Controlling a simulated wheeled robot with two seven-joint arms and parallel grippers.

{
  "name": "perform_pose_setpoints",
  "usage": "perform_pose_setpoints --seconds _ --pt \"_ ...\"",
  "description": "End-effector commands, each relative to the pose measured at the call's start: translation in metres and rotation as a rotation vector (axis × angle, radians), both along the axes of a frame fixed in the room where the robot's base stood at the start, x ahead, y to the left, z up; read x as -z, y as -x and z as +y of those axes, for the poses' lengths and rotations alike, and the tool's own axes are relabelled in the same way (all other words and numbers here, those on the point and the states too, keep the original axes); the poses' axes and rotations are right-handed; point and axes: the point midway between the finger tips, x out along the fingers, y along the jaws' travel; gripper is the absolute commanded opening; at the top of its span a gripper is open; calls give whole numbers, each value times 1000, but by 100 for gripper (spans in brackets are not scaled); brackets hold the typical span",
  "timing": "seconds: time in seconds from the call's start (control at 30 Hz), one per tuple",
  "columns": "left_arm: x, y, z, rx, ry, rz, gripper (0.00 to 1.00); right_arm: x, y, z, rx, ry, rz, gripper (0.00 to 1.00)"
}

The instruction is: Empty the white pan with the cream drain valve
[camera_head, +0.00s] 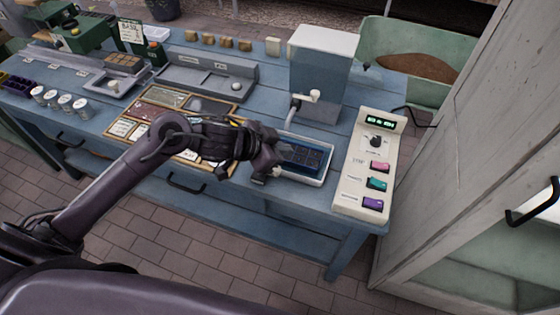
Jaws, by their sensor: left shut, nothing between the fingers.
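A white-rimmed pan (318,180) sits on the blue bench below a grey tank (320,75). Its inside looks dark blue with a grid pattern; I cannot tell whether it holds liquid. A cream valve handle (313,96) is on the spout at the tank's front, above the pan. I cannot make out a separate drain valve on the pan; my gripper covers its left end. My left gripper (268,176) is shut and empty at the pan's left end. I cannot tell if it touches the pan. My right gripper is out of view.
A cream control box (369,160) with a lit display and coloured switches stands right of the pan. Framed cards (160,110) lie to the left, with a grey tray (205,85) behind. A cabinet (470,130) bounds the right. Brick floor is clear in front.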

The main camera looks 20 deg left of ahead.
Motion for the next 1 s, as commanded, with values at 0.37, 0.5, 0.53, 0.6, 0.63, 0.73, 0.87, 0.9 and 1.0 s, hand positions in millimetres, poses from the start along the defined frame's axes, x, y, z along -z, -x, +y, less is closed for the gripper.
perform_pose_setpoints --seconds 0.37,0.5,0.53,0.6,0.63,0.73,0.87,0.9,1.0 --pt "-12 10 35 65 -7 158 0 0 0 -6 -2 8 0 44" --pt "-12 10 34 66 -7 160 0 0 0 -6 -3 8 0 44" --pt "-12 10 34 66 -6 159 0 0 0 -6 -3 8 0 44" --pt "-12 10 34 66 -7 159 0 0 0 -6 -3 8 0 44" --pt "-12 10 34 66 -7 159 0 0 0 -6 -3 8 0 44" --pt "-9 8 32 65 -4 159 0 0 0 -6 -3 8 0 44" --pt "2 1 24 65 -2 160 0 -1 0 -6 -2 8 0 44" --pt "7 -1 19 67 -2 161 0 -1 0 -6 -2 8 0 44" --pt "22 -11 9 65 -1 160 0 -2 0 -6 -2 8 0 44"
